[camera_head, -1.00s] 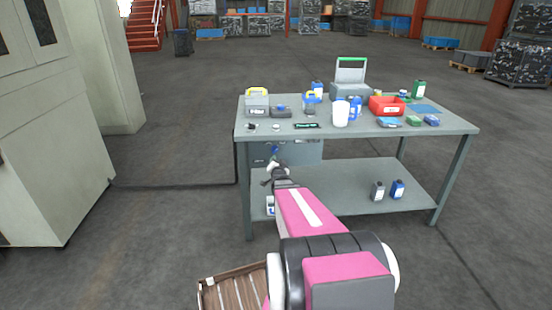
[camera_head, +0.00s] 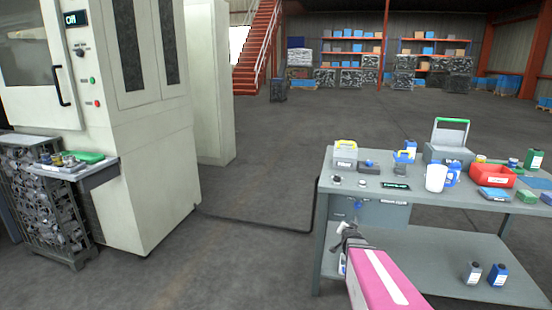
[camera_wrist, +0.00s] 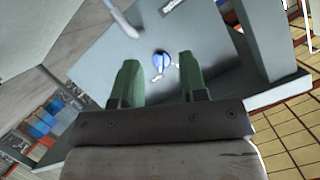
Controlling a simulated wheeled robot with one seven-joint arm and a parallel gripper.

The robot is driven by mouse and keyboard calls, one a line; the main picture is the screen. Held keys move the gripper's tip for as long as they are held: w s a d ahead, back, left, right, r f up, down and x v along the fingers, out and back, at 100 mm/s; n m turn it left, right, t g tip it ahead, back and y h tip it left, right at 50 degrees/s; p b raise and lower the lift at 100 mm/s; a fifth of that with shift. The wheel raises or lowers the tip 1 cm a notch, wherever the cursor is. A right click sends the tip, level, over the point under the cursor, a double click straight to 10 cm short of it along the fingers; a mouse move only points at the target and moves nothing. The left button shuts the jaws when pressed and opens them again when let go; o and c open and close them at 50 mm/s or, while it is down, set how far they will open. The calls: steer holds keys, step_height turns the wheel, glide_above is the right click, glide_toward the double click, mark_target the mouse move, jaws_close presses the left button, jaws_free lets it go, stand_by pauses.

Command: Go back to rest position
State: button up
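My gripper (camera_head: 350,232) is in front of the left end of the grey workbench (camera_head: 330,195), near the bench's drawer unit. In the wrist view my gripper (camera_wrist: 160,85) shows two green fingers spread apart with nothing between them. Beyond the fingers is a grey surface with a small blue and white round item (camera_wrist: 161,61). My pink arm reaches in from the bottom of the head view.
On the bench are a red bin (camera_head: 492,176), a white cup (camera_head: 436,178), a toolbox (camera_head: 450,148) and several small items. Two bottles stand on its lower shelf. A large white machine (camera_head: 150,150) stands left, with a small shelf (camera_head: 75,172). Floor between is open, with a cable.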

steer(key=s+a+n+g+y, duration=0.1)
steer(key=s+a+n+g, duration=0.3)
steer(key=s, duration=0.7)
steer(key=s+a+f+n+g+y, duration=0.1)
steer(key=s+a+n+g, duration=0.3)
steer(key=s+a+g, duration=0.5)
steer(key=shift+s+a+g+y, duration=0.3)
steer(key=shift+s+a+y, duration=0.2)
steer(key=shift+s+a, duration=0.5)
